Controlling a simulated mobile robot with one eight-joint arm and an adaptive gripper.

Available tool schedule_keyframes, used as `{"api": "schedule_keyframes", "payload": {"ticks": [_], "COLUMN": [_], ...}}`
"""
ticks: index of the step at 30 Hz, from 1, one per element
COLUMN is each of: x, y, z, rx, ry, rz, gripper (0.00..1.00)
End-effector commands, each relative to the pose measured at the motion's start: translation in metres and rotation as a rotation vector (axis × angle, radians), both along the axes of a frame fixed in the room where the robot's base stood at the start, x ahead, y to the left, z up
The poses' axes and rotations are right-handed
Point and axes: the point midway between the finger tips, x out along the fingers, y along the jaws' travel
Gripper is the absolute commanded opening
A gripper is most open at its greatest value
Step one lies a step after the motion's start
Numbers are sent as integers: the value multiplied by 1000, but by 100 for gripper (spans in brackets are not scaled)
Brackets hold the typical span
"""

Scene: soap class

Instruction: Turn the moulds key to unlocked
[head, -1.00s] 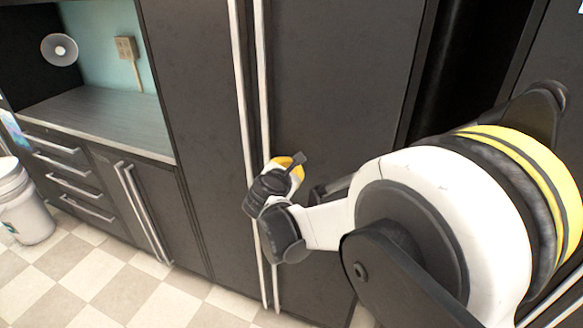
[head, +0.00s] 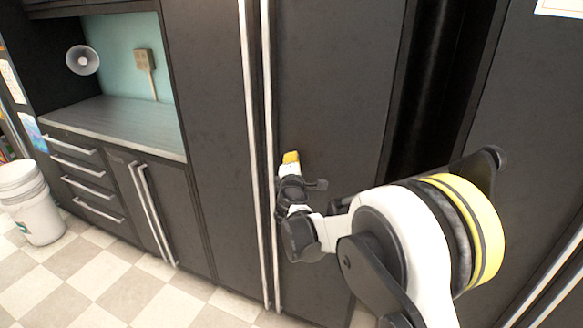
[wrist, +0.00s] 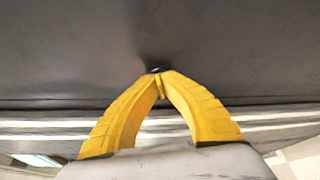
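My gripper (head: 291,158) is in front of the dark cabinet door (head: 330,90), just right of the long vertical handles. In the wrist view, its two yellow fingers (wrist: 159,75) come together at the tips, close to the dark door face (wrist: 80,55). A small dark thing (wrist: 156,70) shows right at the fingertips. It may be the moulds key, but it is too small and too covered to be sure, and I cannot tell whether the fingers grip it. No key can be made out in the head view.
Two long handles (head: 268,120) run down the doors beside my gripper. At left are a grey counter (head: 120,125), drawers (head: 80,170), a round grey-white horn-like thing (head: 82,60) and a white bucket (head: 38,205). The checkered floor (head: 90,290) is clear at lower left.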

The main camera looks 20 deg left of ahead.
Motion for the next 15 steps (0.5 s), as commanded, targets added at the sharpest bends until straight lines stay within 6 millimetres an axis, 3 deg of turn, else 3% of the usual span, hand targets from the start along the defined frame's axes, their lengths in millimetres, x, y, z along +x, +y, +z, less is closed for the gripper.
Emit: {"api": "schedule_keyframes", "payload": {"ticks": [15], "x": [1], "y": [0], "z": [-1], "rx": [241], "ry": [-18], "rz": [0], "gripper": [0]}}
